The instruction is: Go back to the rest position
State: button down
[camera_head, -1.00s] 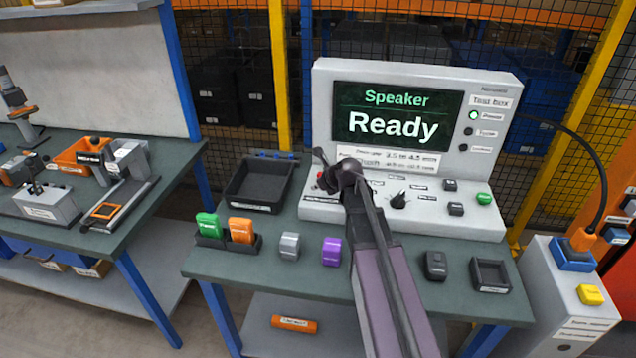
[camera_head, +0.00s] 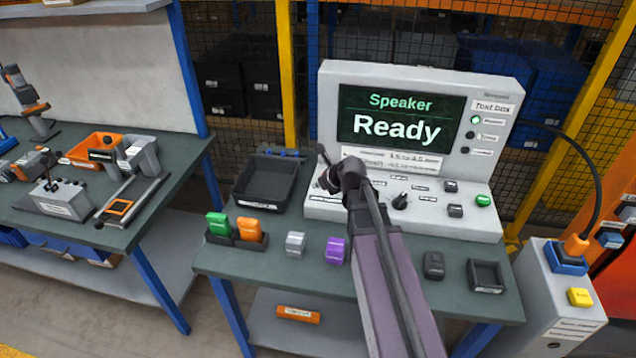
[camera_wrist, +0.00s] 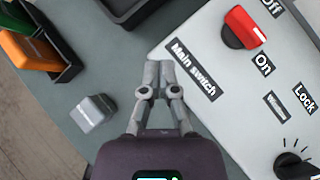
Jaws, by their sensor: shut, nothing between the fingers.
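My gripper (camera_wrist: 159,66) is shut and empty in the wrist view. Its fingertips are above the left edge of the test box (camera_wrist: 185,115), beside the "Main switch" label (camera_wrist: 194,69). The red main switch (camera_wrist: 243,27) is up and to the right of the fingertips, apart from them, with its tip at the "On" side. In the head view my arm reaches over the bench to the test box (camera_head: 497,83), and the gripper is mostly hidden behind the wrist. The screen (camera_head: 400,116) reads "Speaker Ready", and a green lamp (camera_head: 475,119) is lit.
A grey block (camera_head: 295,244), a purple block (camera_head: 335,250) and a holder with green and orange blocks (camera_head: 250,230) are on the bench left of my arm. A black tray (camera_head: 264,183) is behind them. A dark device (camera_head: 433,264) and a small tray (camera_head: 487,275) are right.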

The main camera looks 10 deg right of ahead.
jog(key=shift+s, duration=0.1)
dwell(0.5)
jog(key=s+f+n+g+h, duration=0.2)
jog(key=s+n+g, duration=0.2)
jog(key=s+n, duration=0.5)
jog(key=s+a+f+n+g+h, duration=0.1)
jog(key=s+n, duration=0.9)
jog(key=n, duration=1.1)
jog(key=shift+a+f+n+g+h, duration=0.3)
jog(key=shift+f+g+h, duration=0.2)
jog(key=shift+f+g, duration=0.85)
jog(key=shift+w+r, duration=0.1)
jog(key=shift+r, duration=0.05)
